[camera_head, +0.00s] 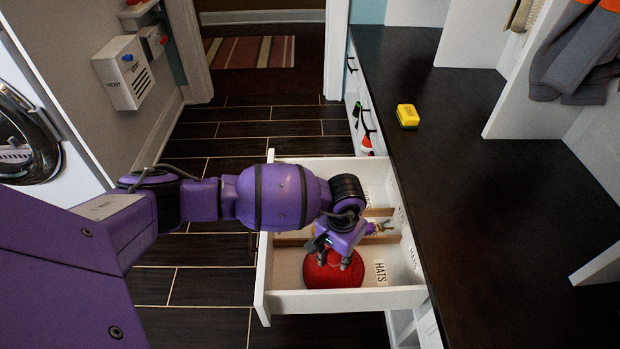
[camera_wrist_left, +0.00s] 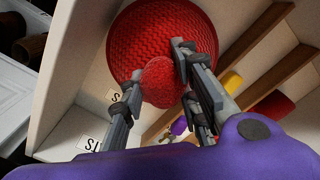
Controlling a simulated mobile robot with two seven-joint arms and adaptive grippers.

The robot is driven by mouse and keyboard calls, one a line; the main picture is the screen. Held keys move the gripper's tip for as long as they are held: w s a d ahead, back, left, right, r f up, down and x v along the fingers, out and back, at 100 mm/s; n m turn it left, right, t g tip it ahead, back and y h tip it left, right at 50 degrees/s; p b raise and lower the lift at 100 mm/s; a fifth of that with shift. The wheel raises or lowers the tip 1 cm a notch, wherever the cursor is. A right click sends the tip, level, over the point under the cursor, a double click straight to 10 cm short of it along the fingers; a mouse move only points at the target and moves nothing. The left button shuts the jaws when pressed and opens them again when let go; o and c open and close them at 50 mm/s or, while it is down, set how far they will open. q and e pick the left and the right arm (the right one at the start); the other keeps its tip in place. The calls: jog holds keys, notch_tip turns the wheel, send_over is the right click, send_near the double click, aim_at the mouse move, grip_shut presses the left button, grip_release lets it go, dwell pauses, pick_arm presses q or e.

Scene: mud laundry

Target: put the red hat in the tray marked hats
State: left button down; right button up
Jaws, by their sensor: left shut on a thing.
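The red knitted hat (camera_head: 334,274) is inside the front compartment of the open white drawer tray (camera_head: 345,300), beside the lettering HATS (camera_head: 380,272). In the left wrist view the hat (camera_wrist_left: 165,30) is a round, coarse-knit shape with a small bulge between the fingers. My left gripper (camera_head: 337,256) is above the hat, and its fingers (camera_wrist_left: 162,82) are shut on that bulge. I cannot tell whether the hat rests on the compartment floor. My right gripper is not in view.
Wooden dividers (camera_head: 292,242) split the drawer; small items (camera_head: 380,227) lie in another compartment. A dark counter (camera_head: 470,200) runs along the right, with a yellow box (camera_head: 407,116) on it. A washer (camera_head: 25,140) stands at left. The tiled floor (camera_head: 205,285) left of the drawer is clear.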

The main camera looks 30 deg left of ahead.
pick_arm(q)
jog(key=shift+w+r, duration=0.1)
jog(key=shift+w, duration=0.05)
jog(key=c, duration=1.3)
grip_release()
jog(key=shift+c, duration=0.2)
jog(key=shift+r, duration=0.1)
notch_tip(320, 180, up, 12)
jog(key=p, duration=0.2)
jog(key=shift+p, duration=0.4)
